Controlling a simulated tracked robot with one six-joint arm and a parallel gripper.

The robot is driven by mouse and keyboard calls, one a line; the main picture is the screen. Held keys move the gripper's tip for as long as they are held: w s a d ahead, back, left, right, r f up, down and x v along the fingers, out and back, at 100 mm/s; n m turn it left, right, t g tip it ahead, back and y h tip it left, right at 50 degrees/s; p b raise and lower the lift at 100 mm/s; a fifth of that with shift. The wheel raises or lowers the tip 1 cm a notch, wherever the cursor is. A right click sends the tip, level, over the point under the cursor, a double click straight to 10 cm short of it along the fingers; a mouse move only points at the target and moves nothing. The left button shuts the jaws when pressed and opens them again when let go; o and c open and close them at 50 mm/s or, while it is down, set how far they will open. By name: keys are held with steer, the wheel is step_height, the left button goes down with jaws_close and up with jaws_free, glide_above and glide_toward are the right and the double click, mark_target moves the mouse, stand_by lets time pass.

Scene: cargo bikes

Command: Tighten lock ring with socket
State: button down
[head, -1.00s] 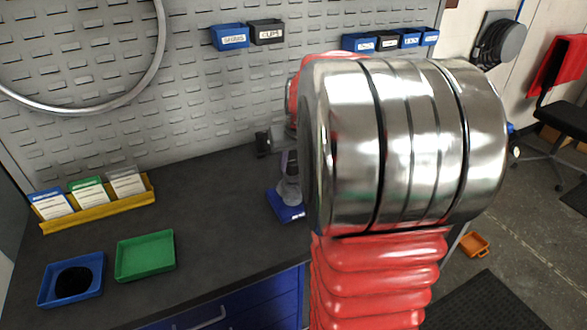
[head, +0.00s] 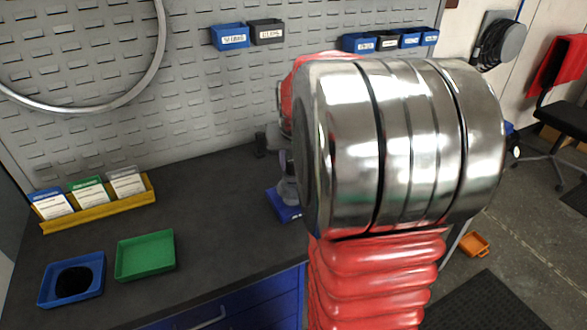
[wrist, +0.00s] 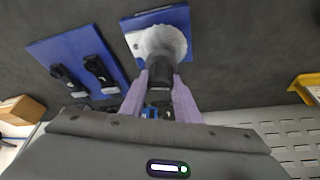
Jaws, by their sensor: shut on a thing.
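My gripper (wrist: 161,77) is shut on a dark cylindrical socket (wrist: 160,70), with one pale purple finger on each side. The socket's far end meets a pale round fixture (wrist: 157,42) on a blue base (wrist: 184,17); I cannot tell whether it is seated or only close. The lock ring itself cannot be made out; the socket and fixture hide it. In the head view, my arm covers most of this spot. The blue base (head: 283,207) and the grey fixture (head: 288,191) show just left of my arm.
A blue holder (wrist: 75,57) with two black items lies beside the fixture in the wrist view. A blue tray (head: 95,291), a green tray (head: 146,256) and a yellow card rack (head: 98,211) stand on the bench's left. The bench middle is clear. A pegboard (head: 200,85) rises behind.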

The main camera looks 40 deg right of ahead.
steer(key=shift+s+f+m+g+h, duration=0.1)
steer(key=shift+m+g+h, duration=0.2)
steer(key=shift+m, duration=0.85)
steer(key=shift+f+m+g+h, duration=0.15)
steer(key=shift+m+g, duration=0.25)
steer(key=shift+m, duration=0.75)
steer(key=shift+a, duration=0.1)
steer(key=shift+m+g+h, duration=0.25)
steer(key=shift+m+g, duration=0.15)
steer(key=shift+m, duration=0.6)
steer(key=shift+m+g, duration=0.8)
steer(key=shift+m, duration=1.4)
steer(key=shift+m, duration=0.4)
steer(key=m+g, duration=0.2)
steer(key=m, duration=0.3)
steer(key=shift+m, duration=0.3)
